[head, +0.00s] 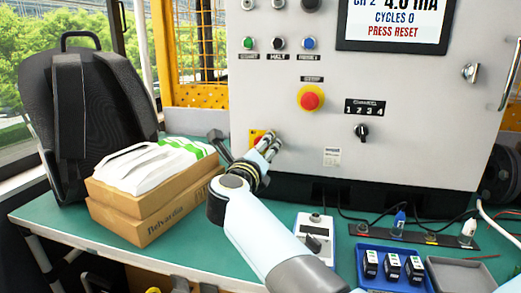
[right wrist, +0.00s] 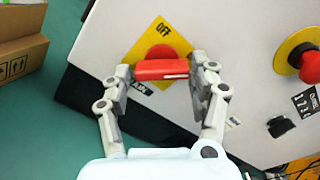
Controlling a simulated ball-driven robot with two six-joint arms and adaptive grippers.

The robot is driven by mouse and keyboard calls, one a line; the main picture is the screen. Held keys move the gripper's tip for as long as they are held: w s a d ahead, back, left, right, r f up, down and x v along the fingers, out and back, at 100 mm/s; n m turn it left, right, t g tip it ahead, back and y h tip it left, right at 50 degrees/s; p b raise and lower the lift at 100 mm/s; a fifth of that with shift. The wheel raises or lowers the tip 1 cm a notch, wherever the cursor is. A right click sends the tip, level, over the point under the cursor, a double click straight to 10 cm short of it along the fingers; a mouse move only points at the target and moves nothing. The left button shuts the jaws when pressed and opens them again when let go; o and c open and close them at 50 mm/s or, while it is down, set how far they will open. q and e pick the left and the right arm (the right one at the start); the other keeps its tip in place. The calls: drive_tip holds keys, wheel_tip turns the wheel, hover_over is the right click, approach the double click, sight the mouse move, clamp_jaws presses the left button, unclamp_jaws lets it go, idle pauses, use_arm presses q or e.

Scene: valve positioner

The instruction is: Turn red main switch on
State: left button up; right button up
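The red main switch (right wrist: 150,70) is a rotary handle with a white mark near one end, on a yellow plate (right wrist: 142,57) with an OFF label. The handle lies slantwise to the plate's edges. In the head view the yellow plate (head: 257,136) shows low on the panel's left, mostly hidden by my right gripper (head: 271,146). My left gripper is in neither view.
A red emergency button (head: 311,98) and a black selector knob (head: 361,132) are on the grey panel (head: 430,130). Cardboard boxes (head: 150,222) and a black backpack (head: 85,110) stand left on the green table (head: 40,222). A blue tray (head: 363,284) lies at the front right.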

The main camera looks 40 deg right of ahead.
sight(263, 105)
drive_tip(key=shift+o, duration=0.8)
drive_tip(key=shift+r, duration=0.1)
wheel_tip(263, 105, up, 10)
drive_tip(key=shift+w+f, duration=0.1)
